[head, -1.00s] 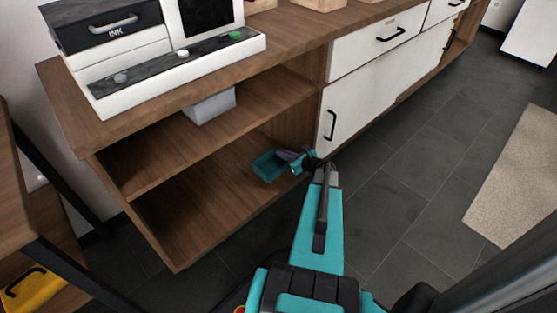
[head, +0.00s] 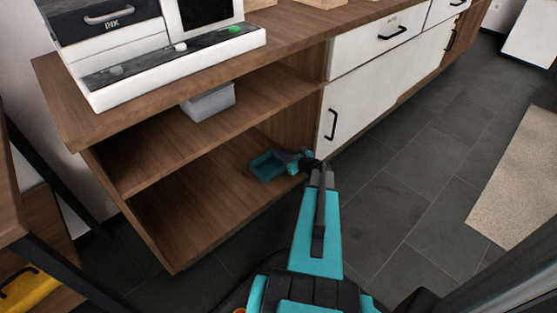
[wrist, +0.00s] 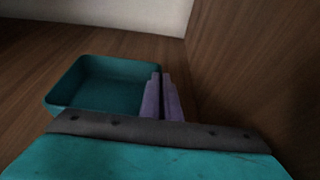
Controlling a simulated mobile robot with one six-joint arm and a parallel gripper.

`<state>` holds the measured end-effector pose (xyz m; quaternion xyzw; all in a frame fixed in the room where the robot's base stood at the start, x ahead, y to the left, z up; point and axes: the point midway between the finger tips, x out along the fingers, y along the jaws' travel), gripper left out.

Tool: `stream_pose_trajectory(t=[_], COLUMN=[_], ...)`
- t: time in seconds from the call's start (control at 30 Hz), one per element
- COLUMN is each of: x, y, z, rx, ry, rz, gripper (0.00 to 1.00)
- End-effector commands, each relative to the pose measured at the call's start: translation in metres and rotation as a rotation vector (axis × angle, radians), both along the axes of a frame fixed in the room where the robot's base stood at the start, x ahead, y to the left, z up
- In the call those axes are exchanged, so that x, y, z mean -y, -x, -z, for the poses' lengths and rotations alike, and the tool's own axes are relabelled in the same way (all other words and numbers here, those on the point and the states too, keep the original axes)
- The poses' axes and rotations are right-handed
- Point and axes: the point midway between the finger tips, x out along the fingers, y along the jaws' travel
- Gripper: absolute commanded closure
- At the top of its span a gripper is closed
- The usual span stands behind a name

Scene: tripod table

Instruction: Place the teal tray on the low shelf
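The teal tray (head: 268,166) is a shallow, open, empty box in the low shelf (head: 200,205), near its right side wall. It looks level and at the shelf board; whether it fully rests there I cannot tell for sure. My gripper (head: 292,157) reaches in from the front right and is at the tray's right side. In the wrist view the tray (wrist: 85,100) lies left of centre, and the purple fingers of my gripper (wrist: 162,98) are close together at its right rim, seemingly pinching it. My wrist hides the tray's near right corner.
A grey bin (head: 209,103) stands on the middle shelf above. The shelf's right wall (wrist: 255,65) is close to my gripper. A white cabinet door (head: 365,100) is to the right. The low shelf left of the tray is clear.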

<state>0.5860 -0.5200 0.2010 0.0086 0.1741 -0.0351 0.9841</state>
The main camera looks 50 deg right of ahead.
Motion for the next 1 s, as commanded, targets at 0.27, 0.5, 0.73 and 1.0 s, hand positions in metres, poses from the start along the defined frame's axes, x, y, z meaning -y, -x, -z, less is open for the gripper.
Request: stream_pose_trajectory(t=[0.27,0.5,0.73,1.0], x=[0.0005,0.0007,0.0008,0.0009], y=[0.0003,0.0003,0.0006,0.0007], z=[0.0056,0.0079,0.0083,0.0073], rx=[0.001,0.001,0.000,0.001], ry=[-0.001,-0.001,0.000,0.001], rz=[0.001,0.001,0.001,0.002], gripper=[1.00,1.00,0.78,0.78])
